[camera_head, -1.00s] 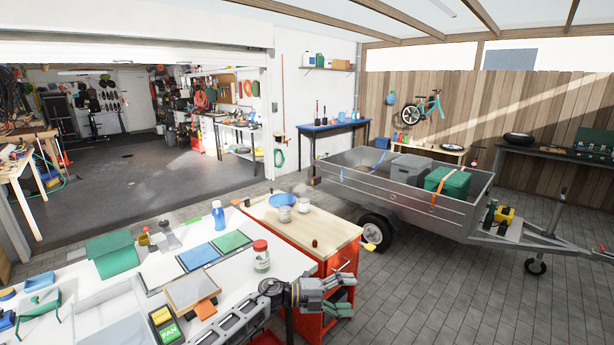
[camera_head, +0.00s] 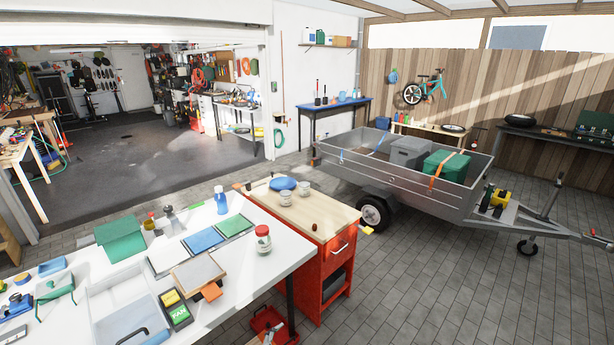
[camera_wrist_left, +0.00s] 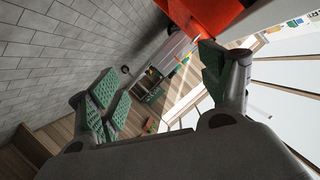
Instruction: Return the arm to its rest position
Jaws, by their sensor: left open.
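My left gripper (camera_wrist_left: 165,92) shows in the left wrist view, its two green-padded fingers spread wide apart with nothing held between them. It is tilted so that paving, a red cabinet and the trailer show beyond it. In the head view neither gripper is visible. My right gripper is in neither view.
A trailer (camera_head: 420,207) stands beyond; paving right of the cabinet is clear.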

